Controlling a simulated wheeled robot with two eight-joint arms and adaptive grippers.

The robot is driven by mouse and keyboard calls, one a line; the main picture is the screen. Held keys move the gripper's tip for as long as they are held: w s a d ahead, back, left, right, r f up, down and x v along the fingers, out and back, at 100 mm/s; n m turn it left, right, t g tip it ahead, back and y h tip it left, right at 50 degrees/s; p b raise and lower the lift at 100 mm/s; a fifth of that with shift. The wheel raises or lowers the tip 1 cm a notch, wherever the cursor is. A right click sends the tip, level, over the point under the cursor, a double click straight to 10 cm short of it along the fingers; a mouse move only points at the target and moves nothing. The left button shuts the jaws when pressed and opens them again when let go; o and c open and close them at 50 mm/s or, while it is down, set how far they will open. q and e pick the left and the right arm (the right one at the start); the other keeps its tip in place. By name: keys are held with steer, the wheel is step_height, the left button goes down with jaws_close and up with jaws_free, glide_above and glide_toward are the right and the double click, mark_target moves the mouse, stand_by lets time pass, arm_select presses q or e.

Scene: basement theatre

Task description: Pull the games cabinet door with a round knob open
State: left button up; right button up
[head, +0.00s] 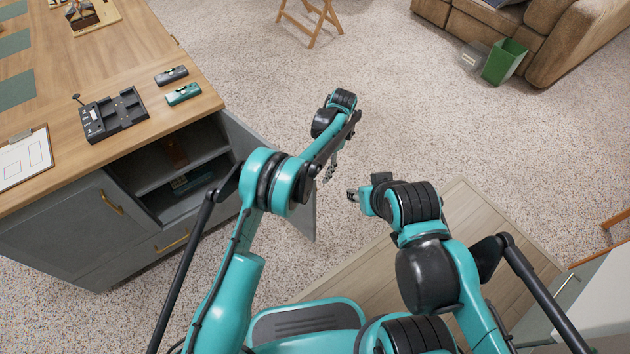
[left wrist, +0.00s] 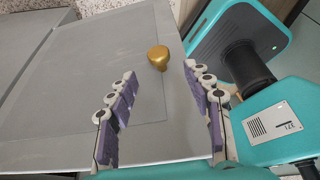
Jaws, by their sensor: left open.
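The games cabinet (head: 60,235) is grey with a wooden top, at the left in the head view. Its door (head: 306,218) stands swung out from the open compartment, partly hidden behind my left arm. In the left wrist view the grey door panel (left wrist: 75,75) fills much of the picture, with a round gold knob (left wrist: 158,58) on it. My left gripper (head: 328,174) is open beside the door; in the wrist view its purple-padded fingers (left wrist: 160,76) stand either side of the knob, with gaps. My right gripper (head: 352,195) is near it, its fingers too small to judge.
Shelves inside the compartment (head: 165,175) hold small items. Other fronts have bar handles (head: 110,202). A tray (head: 112,115) and small cases (head: 183,94) sit on the top. A low wooden surface (head: 455,225) lies near my right arm.

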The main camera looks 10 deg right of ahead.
arm_select(q)
steer(key=v, duration=0.5)
stand_by(0.4)
steer(key=s+a+r+m+t+h, duration=0.25)
steer(key=a+r+m, duration=0.65)
steer(key=a+r, duration=0.65)
steer(key=s+a+r+m+t, duration=0.3)
steer(key=s+a+r+m, duration=0.3)
steer(key=s+a+m, duration=0.15)
steer(key=s+a+f+m+t, duration=0.1)
steer(key=s+a+m+t, duration=0.1)
steer(key=s+a+m, duration=0.2)
steer(key=s+a+f+m+t, duration=0.2)
steer(key=s+m, duration=0.3)
steer(key=s, duration=0.5)
steer(key=shift+s+a+f+h, duration=0.25)
steer(key=shift+a+h, duration=0.2)
steer(key=shift+a, duration=0.45)
steer(key=shift+f+t, duration=0.1)
steer(key=shift+t, duration=0.15)
steer(key=shift+c, duration=0.3)
